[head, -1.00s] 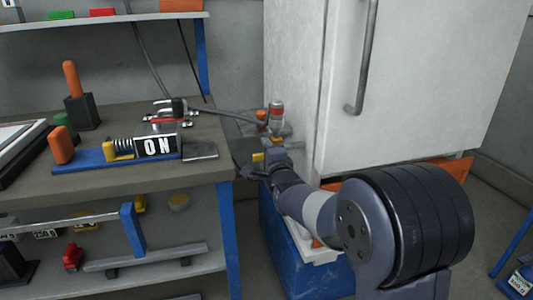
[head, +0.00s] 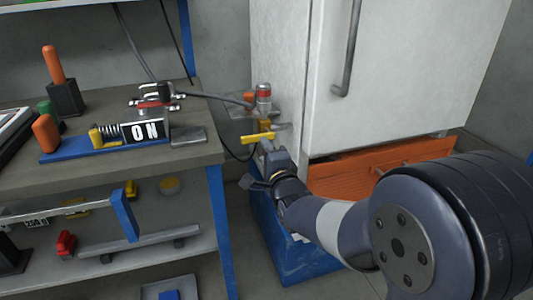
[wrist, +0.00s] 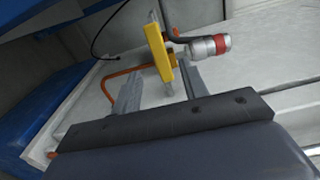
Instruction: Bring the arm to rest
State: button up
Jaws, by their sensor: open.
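My gripper (head: 262,160) reaches toward the white cabinet's lower left side, beside a yellow bar handle (head: 258,138). In the wrist view, my gripper (wrist: 158,90) has its two grey fingers spread apart, with nothing held between them. The yellow handle (wrist: 159,48) shows there just past the fingertips; I cannot tell whether it touches them. My arm stretches from the lower right of the head view to the gripper.
A red and grey fitting (head: 263,97) with a hose sits above the handle. The white cabinet (head: 400,75) has an orange panel (head: 385,165) below it. A blue bin (head: 290,255) stands under my arm.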

aim_at(255, 138)
jog(key=shift+s+d, duration=0.1)
jog(key=shift+s, duration=0.2)
jog(key=shift+w, duration=0.15)
jog(key=b+x, duration=0.1)
jog(key=x, duration=0.9)
jog(key=shift+w+f+b, duration=0.1)
jog(key=shift+w+b, duration=0.2)
jog(key=shift+b, duration=0.1)
jog(key=shift+s, duration=0.15)
jog(key=p+v, duration=0.2)
jog(key=v, duration=0.9)
jog(key=b+x, duration=0.2)
jog(key=x, duration=0.9)
jog(key=shift+f+n, duration=0.2)
jog(key=shift+n, duration=0.45)
jog(key=shift+f+n, duration=0.25)
jog(key=shift+n, duration=0.4)
